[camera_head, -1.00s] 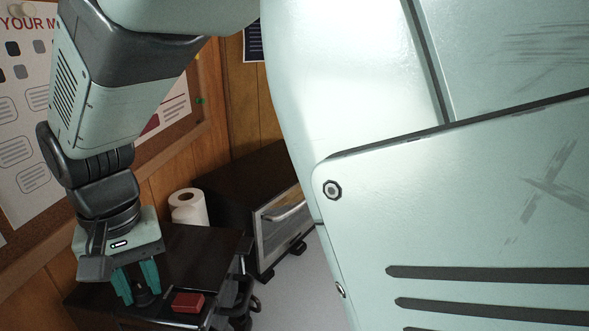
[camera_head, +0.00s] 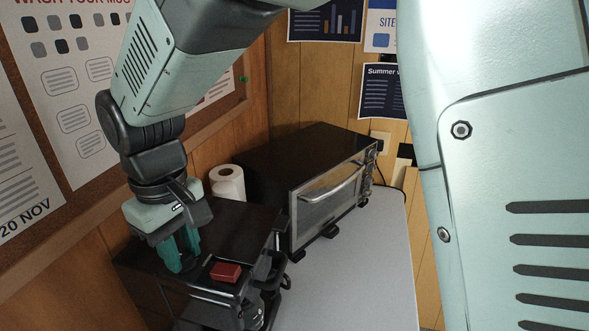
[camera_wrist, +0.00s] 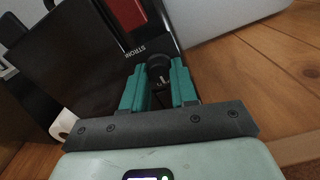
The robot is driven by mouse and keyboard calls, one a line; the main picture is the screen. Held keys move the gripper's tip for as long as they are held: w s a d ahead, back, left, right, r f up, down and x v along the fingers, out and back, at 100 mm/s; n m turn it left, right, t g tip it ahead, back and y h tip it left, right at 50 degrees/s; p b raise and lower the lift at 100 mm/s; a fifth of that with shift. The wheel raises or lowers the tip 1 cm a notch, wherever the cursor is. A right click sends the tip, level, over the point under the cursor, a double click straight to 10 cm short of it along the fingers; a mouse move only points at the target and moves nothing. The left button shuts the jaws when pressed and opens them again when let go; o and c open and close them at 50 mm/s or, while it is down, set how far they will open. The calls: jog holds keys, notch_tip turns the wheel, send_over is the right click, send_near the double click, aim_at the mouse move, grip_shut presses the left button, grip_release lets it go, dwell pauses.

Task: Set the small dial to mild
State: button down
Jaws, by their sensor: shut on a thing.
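The small dial is a dark round knob (camera_wrist: 158,70) on the top of the black machine. It sits between the teal fingertips of my gripper (camera_wrist: 160,82) in the wrist view. My gripper is shut on it. In the camera_head view my gripper (camera_head: 183,256) points down onto the machine top (camera_head: 225,228), and its fingers hide most of the dial. White lettering beside the dial begins "STRON"; its end is cut off by the knob or finger. I cannot see the word "mild" or read which mark the dial points to.
A red block-shaped button (camera_head: 225,271) sits just right of the dial on the machine. A paper roll (camera_head: 227,182) stands behind it. A black toaster oven (camera_head: 320,190) with a metal handle stands to the right. The grey tabletop (camera_head: 350,270) in front of the oven is clear.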

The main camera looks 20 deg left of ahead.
aim_at(183, 255)
dwell(0.4)
jog(key=c, duration=0.9)
grip_release()
notch_tip(183, 255, up, 11)
jog(key=shift+f, duration=0.1)
jog(key=w+d+r+m+t+y, duration=0.1)
jog(key=w+d+r+m, duration=0.2)
jog(key=d, duration=0.6)
jog(key=w+d+r+m+t, duration=0.1)
jog(key=w+d+m+t, duration=0.15)
jog(key=w+d, duration=0.4)
jog(key=s+d+m, duration=0.3)
jog(key=s+d, duration=0.1)
jog(key=d, duration=0.3)
jog(key=s+d+f+m+t, duration=0.1)
jog(key=s+d+m, duration=0.2)
jog(key=d, duration=0.4)
jog(key=s+d+f+m+t+h, duration=0.1)
jog(key=s+d+m, duration=0.2)
jog(key=d, duration=0.4)
jog(key=shift+s+d+f, duration=0.1)
jog(key=shift+s+d, duration=0.05)
jog(key=shift+s, duration=0.3)
jog(key=shift+s+d+f, duration=0.1)
jog(key=shift+s, duration=0.3)
